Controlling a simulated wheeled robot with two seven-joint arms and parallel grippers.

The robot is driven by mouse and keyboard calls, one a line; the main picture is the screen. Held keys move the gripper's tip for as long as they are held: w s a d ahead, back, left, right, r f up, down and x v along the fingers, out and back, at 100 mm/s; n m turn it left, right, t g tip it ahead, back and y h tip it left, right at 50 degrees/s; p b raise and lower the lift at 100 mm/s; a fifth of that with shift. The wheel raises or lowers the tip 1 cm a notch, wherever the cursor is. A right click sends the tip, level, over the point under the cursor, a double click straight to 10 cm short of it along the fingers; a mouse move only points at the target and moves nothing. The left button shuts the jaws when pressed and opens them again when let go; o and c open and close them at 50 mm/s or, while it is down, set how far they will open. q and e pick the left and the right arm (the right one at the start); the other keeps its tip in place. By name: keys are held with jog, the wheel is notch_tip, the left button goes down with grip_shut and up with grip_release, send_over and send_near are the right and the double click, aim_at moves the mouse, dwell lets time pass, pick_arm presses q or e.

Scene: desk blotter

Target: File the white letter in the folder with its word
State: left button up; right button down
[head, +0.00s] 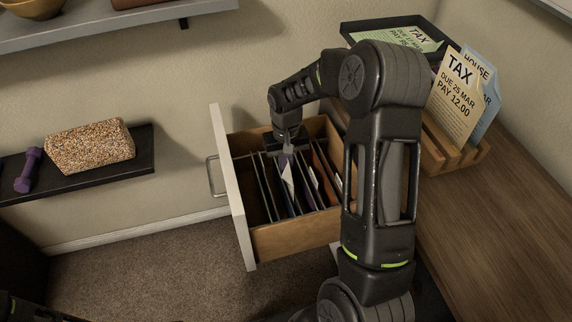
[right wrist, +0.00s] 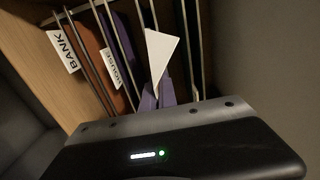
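The white letter (right wrist: 161,52) shows as a pointed corner in the right wrist view. It also shows in the head view (head: 287,173), tilted among the folders. My right gripper (right wrist: 160,98) is over the open drawer (head: 290,240) and appears shut on the letter; its lower part is hidden. Folders hang in the drawer; one white tab reads BANK (right wrist: 63,50) and another reads HOUSE (right wrist: 117,68). The letter is on the right of the HOUSE tab in the wrist view. I cannot read the letter's word. My left gripper is out of view.
On the desk (head: 500,220) at the right, a wooden rack (head: 438,150) holds a cream TAX sheet (head: 458,98) and a blue HOUSE sheet (head: 486,108). A black tray (head: 350,37) holds a green TAX sheet (head: 412,38). A shelf (head: 140,165) at left bears a speckled block (head: 90,145) and purple dumbbell (head: 28,169).

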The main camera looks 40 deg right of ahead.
jog(key=c, duration=2.1)
grip_release()
jog(key=shift+c, duration=0.2)
jog(key=o, duration=0.5)
jog(key=shift+o, duration=0.2)
jog(key=shift+r+p, duration=0.6)
jog(key=shift+r, duration=3.25)
